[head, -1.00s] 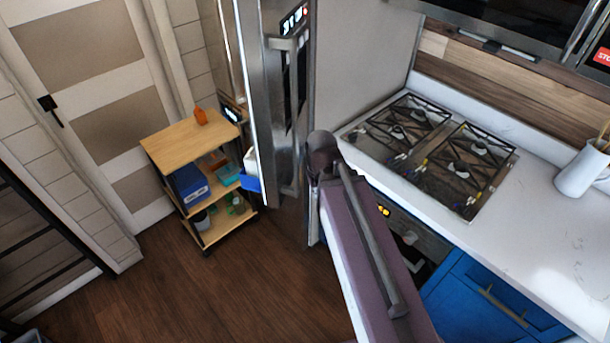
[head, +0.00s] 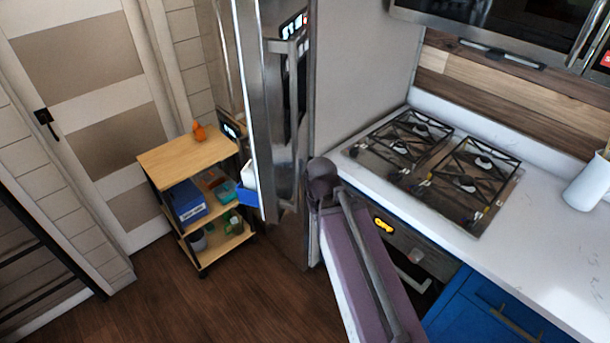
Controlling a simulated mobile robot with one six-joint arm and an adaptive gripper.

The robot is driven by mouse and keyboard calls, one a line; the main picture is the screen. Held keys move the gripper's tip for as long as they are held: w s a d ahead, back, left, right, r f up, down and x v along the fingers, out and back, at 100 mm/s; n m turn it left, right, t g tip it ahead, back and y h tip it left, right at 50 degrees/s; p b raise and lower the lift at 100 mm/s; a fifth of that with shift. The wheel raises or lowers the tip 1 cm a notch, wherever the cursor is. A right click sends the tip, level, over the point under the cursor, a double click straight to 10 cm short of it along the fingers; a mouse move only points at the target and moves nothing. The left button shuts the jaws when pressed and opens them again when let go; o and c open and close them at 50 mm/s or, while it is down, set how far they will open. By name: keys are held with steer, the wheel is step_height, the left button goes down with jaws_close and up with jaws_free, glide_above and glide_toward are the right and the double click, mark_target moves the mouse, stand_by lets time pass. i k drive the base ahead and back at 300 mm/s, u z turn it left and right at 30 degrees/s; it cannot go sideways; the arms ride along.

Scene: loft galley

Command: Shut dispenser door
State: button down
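The tall steel fridge door (head: 268,130) with the dispenser stands open in the head view, left of centre. Its dark dispenser panel with a lit display (head: 294,27) and a vertical handle (head: 293,110) face right. A blue and white door bin (head: 249,188) shows on its left, inner side. My purple arm reaches up from the bottom, and its dark joint is just right of the door's lower part in the picture. My gripper cannot be made out; I cannot tell whether any part of my arm touches the door.
A wooden cart (head: 187,153) with several items on its shelves stands left of the door. A gas cooktop (head: 435,168) sits in the white counter (head: 545,225) at right, above blue cabinets (head: 490,310) and an oven. Wood floor (head: 170,305) is clear at lower left.

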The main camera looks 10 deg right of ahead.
mark_target(280, 163)
steer(key=z, duration=0.95)
steer(key=k, duration=0.8)
steer(key=u, duration=0.75)
